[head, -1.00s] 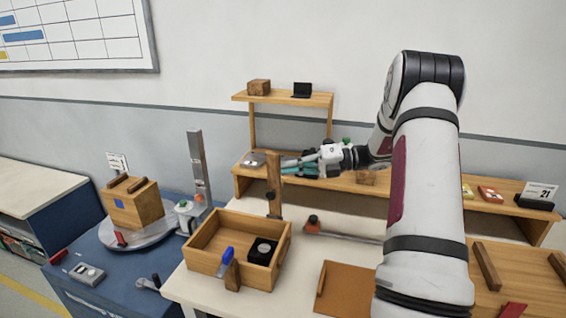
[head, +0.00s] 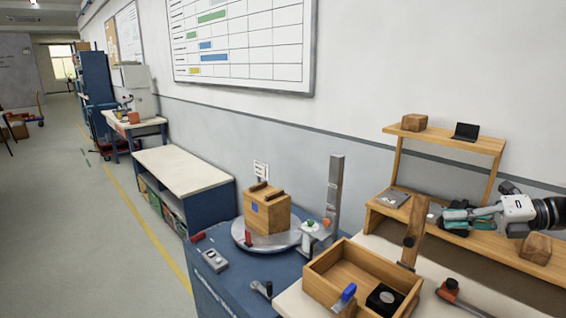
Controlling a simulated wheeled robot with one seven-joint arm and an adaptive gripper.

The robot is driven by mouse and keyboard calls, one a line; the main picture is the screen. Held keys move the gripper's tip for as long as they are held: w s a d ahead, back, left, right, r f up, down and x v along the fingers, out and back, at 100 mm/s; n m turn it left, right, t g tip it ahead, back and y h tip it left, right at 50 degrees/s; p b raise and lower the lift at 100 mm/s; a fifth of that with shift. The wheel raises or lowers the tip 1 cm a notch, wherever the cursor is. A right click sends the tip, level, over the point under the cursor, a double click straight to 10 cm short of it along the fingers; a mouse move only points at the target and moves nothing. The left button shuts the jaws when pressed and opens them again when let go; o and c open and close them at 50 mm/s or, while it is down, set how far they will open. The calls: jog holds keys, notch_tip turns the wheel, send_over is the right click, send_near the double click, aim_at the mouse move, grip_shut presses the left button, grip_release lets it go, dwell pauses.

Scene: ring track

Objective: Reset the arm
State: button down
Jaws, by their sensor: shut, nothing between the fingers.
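My gripper (head: 456,216) shows at the right of the head view, its teal fingers pointing left. It is shut and empty. It is in front of the wooden shelf unit, to the right of an upright wooden post (head: 412,235) and above the bench top. Only the end of my arm is in view; the rest is cut off by the right edge.
A wooden tray (head: 318,268) with a black block stands below left of my gripper. A wooden box (head: 267,210) sits on a round turntable by a grey column (head: 335,190). A small wooden block (head: 535,248) is at the right. Open floor (head: 110,240) lies left.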

jog(key=s+a+r+n+g+h, duration=0.2)
jog(key=s+a+n+g+h, duration=0.15)
jog(key=a+n, duration=0.55)
jog(key=s+a+r+n+g+h, duration=0.3)
jog(key=s+a+n, duration=0.25)
jog(key=a, duration=0.45)
jog(key=s+a+n+t+h, duration=0.2)
jog(key=s+n+h, duration=0.1)
jog(key=s+n, duration=0.4)
jog(key=s+a+n+t+h, duration=0.2)
jog(key=s+n, duration=0.5)
jog(key=n, duration=0.7)
jog(key=shift+s+a+h, duration=0.2)
jog(key=shift+a+h, duration=0.35)
jog(key=shift+h, duration=0.4)
